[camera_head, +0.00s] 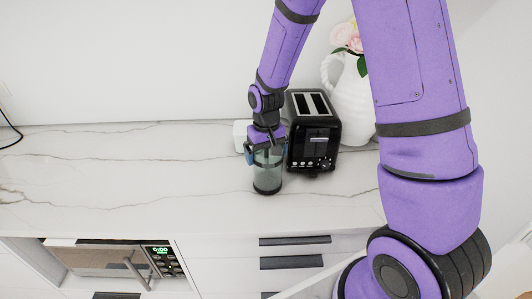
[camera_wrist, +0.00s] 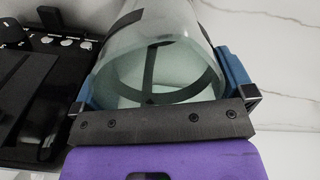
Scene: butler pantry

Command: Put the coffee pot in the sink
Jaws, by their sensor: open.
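The coffee pot (camera_head: 267,179) is a clear glass cylinder with dark bands and a dark base. It stands upright on the marble counter, just left of the toaster. My gripper (camera_head: 266,153) is over it from above, with its blue fingers on either side of the glass. In the wrist view the coffee pot (camera_wrist: 160,65) fills the space between the fingers of my gripper (camera_wrist: 165,90), which are open. Whether either finger touches the glass I cannot tell. The pot's top is partly hidden by my gripper. No sink shows in either view.
A black toaster (camera_head: 313,132) stands close on the pot's right and also shows in the wrist view (camera_wrist: 40,85). Behind it is a white vase (camera_head: 352,100) with pink flowers. A white object (camera_head: 240,136) sits behind the pot. The marble counter (camera_head: 120,165) is clear to the left.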

